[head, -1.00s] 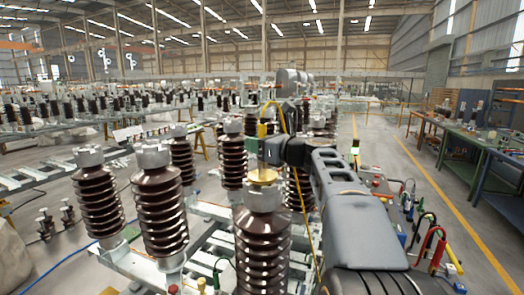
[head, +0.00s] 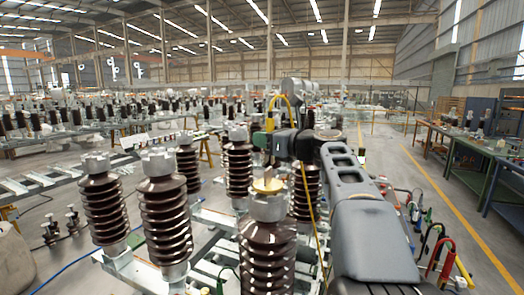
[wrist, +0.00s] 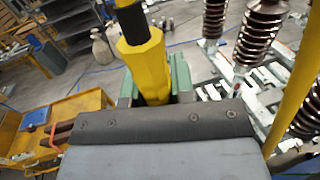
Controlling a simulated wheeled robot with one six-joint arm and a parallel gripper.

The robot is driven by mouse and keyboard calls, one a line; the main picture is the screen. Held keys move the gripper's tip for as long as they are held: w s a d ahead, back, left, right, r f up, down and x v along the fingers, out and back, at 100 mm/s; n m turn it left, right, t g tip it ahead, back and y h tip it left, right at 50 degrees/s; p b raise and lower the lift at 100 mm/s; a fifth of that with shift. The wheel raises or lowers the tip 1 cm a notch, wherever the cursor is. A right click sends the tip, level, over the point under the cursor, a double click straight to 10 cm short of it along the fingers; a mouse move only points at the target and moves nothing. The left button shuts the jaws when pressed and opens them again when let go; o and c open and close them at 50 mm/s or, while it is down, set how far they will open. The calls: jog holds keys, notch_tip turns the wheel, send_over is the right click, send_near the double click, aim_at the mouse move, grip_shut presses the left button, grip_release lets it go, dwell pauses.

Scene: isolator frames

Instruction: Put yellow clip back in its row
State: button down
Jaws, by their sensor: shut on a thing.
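The yellow clip (wrist: 146,58) is held between the green-faced jaws of my gripper (wrist: 152,85) in the wrist view. Its yellow body and black upper part show; its lower end is hidden behind the gripper housing. In the head view, my gripper (head: 270,142) is small, above the brass-topped insulator, with the yellow clip (head: 269,124) upright in it. A yellow cable loops over from the clip and hangs down beside my arm. The row of clips (head: 437,250), with black, green and red handles, lies at the lower right, away from my gripper.
A brown ribbed insulator (head: 267,245) with a brass disc (head: 267,186) stands below my gripper. More insulators (head: 165,215) stand to its left on a pale metal frame. Green-topped workbenches (head: 480,145) line the right. Open floor lies beside the yellow line. The wrist view shows a yellow cart (wrist: 60,125).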

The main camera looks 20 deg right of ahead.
jog(key=s+d+r, duration=0.9)
jog(key=s, duration=0.1)
jog(key=shift+p, duration=0.3)
jog(key=shift+s+r, duration=0.1)
